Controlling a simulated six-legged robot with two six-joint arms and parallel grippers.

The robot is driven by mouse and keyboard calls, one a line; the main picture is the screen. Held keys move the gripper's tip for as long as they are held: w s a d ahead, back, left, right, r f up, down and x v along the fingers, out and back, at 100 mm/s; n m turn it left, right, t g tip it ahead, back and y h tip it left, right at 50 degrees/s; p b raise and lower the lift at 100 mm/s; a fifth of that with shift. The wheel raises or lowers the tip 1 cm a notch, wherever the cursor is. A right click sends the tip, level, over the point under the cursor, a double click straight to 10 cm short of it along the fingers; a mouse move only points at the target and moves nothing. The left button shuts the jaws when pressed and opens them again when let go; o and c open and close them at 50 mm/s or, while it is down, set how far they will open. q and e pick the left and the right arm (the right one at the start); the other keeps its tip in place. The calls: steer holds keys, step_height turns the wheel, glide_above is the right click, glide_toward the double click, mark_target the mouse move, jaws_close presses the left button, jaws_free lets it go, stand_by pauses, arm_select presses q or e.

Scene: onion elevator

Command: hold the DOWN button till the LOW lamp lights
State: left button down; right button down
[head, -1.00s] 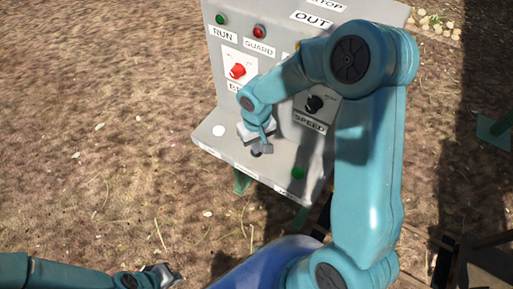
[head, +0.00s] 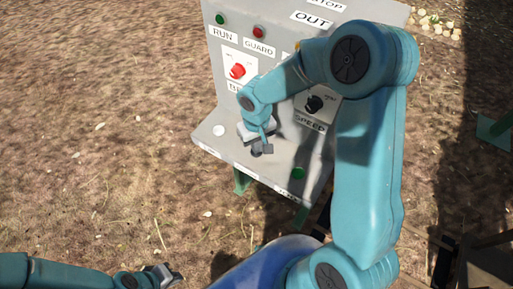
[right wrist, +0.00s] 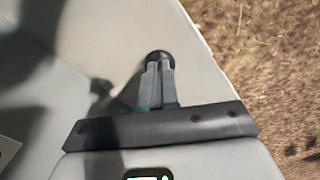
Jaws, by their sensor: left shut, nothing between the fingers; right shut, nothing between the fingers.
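A grey control panel (head: 215,152) has a ledge with a white button (head: 219,130), a black button (head: 255,153) and a green button (head: 298,173). The labels on the ledge's front edge are too small to read, so I cannot tell which button is DOWN. My right gripper (head: 262,148) is shut and points down at the black button. In the right wrist view its closed fingertips (right wrist: 159,66) meet or overlap the black button (right wrist: 160,55); contact or pressing cannot be told. My left gripper (head: 168,274) is shut, low and away from the panel. No LOW lamp is readable.
On the upright face are a green RUN lamp (head: 220,18), a red GUARD lamp (head: 258,32), a red knob (head: 238,71) and a black SPEED knob (head: 314,104). My right arm hides part of the panel. Bare ground lies to the left.

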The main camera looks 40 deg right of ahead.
step_height(320, 180, up, 7)
steer(key=p, duration=0.4)
stand_by(0.9)
steer(key=s+a+f+y, duration=0.4)
steer(key=s+a+f, duration=1)
steer(key=f, duration=0.3)
steer(key=shift+s+a+f+m, duration=0.25)
steer(key=shift+s+a+m, duration=0.05)
steer(key=shift+s+a, duration=0.1)
steer(key=shift+s, duration=0.1)
